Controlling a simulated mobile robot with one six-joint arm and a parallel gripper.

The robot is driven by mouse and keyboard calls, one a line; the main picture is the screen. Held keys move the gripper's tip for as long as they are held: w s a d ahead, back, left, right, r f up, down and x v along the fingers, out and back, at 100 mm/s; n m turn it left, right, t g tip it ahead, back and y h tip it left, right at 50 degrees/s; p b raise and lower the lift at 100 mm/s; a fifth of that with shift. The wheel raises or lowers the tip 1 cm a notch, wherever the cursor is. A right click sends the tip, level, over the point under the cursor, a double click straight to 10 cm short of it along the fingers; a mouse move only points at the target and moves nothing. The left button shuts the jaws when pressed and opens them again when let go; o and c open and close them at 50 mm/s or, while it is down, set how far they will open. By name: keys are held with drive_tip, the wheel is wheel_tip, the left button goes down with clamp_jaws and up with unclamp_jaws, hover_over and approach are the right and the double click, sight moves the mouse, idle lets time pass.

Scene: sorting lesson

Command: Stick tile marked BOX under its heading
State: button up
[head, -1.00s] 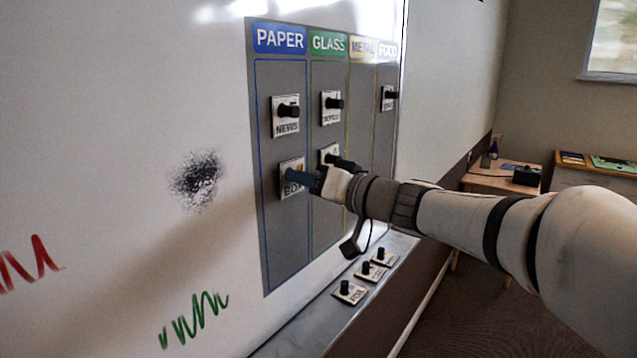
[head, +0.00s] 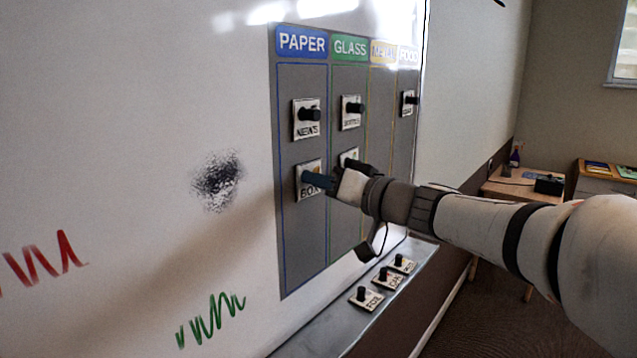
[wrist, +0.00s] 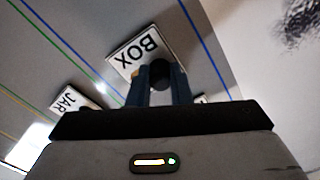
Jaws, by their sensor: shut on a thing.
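The BOX tile (head: 304,188) is a white square with a black knob, flat against the grey chart in the PAPER column, below the NEWS tile (head: 306,119). The blue PAPER heading (head: 302,42) tops that column. My gripper (head: 320,180) comes in from the right and is shut on the BOX tile's knob. In the wrist view the BOX tile (wrist: 148,48) shows its lettering upside down, with its knob between my gripper's fingers (wrist: 158,82).
The GLASS column holds a tile (head: 351,112) above another partly hidden by my gripper; a JAR tile (wrist: 70,103) shows in the wrist view. A tile (head: 409,103) sits under FOOD. Several knobbed tiles stand on the tray ledge (head: 335,325) below. The lower PAPER column is bare.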

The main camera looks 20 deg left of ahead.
idle(0.3)
drive_tip(key=o, duration=1.4)
drive_tip(key=shift+s, duration=0.1)
drive_tip(key=b+v, duration=0.4)
drive_tip(key=v, duration=0.3)
drive_tip(key=shift+b, duration=0.35)
